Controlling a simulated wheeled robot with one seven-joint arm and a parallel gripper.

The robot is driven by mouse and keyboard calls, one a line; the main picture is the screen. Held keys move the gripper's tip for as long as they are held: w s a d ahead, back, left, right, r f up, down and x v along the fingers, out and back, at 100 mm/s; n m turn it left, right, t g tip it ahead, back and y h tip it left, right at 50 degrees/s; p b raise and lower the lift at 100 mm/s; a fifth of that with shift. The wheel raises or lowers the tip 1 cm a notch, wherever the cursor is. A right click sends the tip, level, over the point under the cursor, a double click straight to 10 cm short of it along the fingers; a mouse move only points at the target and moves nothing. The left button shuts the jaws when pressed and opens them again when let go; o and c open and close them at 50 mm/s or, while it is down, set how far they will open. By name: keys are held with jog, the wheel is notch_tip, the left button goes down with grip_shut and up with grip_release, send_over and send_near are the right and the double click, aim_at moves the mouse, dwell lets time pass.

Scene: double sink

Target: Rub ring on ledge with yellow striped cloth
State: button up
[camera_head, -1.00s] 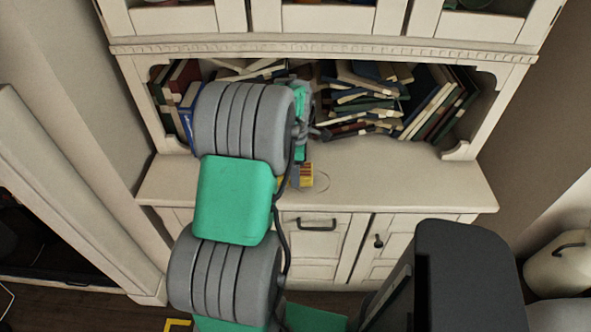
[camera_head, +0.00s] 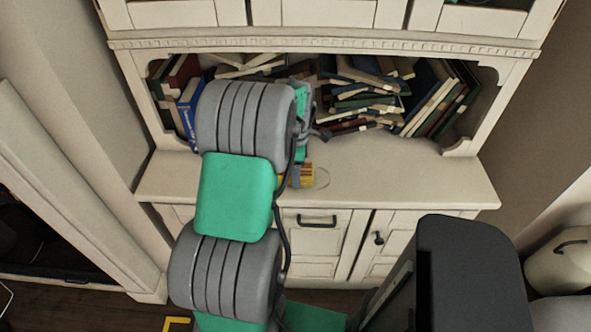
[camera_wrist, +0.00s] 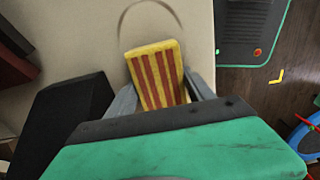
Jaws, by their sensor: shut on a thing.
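The yellow cloth with red-brown stripes (camera_wrist: 157,75) is a block-like pad between the two fingers of my gripper (camera_wrist: 160,92) in the wrist view. In the head view the cloth (camera_head: 307,175) shows as a small yellow patch beside my arm, low over the ledge (camera_head: 400,180). My gripper is shut on it. The faint ring (camera_wrist: 150,8) is a thin dark arc on the pale ledge, just beyond the cloth's far end; the ring's right side (camera_head: 329,178) shows in the head view. Whether the cloth touches the ledge is hard to tell.
Books (camera_head: 370,95) lean and lie in the shelf recess behind the ledge. Cabinet doors (camera_head: 318,245) with dark handles are below. The ledge right of the cloth is clear. A post (camera_head: 465,148) stands at its right end.

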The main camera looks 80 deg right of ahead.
aim_at(307, 170)
jog(key=s, duration=0.3)
jog(key=shift+s+d+r, duration=0.1)
jog(key=shift+d, duration=0.25)
jog(key=shift+s+d+f, duration=0.1)
jog(key=shift+s+d, duration=0.15)
jog(key=shift+s, duration=0.95)
jog(key=shift+s+d+f, duration=0.1)
jog(key=shift+s+d, duration=0.15)
jog(key=shift+s, duration=0.9)
jog(key=shift+s+d, duration=0.25)
jog(key=shift+s, duration=0.95)
jog(key=shift+w+a+r+p, duration=0.1)
jog(key=shift+w+a+p, duration=0.15)
jog(key=shift+w, duration=0.95)
jog(key=shift+w+a+p, duration=0.15)
jog(key=shift+w+a, duration=0.15)
jog(key=shift+w, duration=0.85)
jog(key=shift+w+a+r+p, duration=0.1)
jog(key=shift+w+a+p, duration=0.15)
jog(key=shift+w, duration=0.95)
jog(key=shift+w+a+f, duration=0.1)
jog(key=shift+w+a, duration=0.1)
jog(key=shift+w, duration=0.65)
jog(key=shift+w+a+f, duration=0.1)
jog(key=shift+w+a, duration=0.1)
jog(key=shift+w, duration=0.65)
jog(key=shift+r+p, duration=1.9)
jog(key=shift+r, duration=1.15)
jog(key=shift+r+p, duration=1.1)
jog(key=shift+r, duration=0.45)
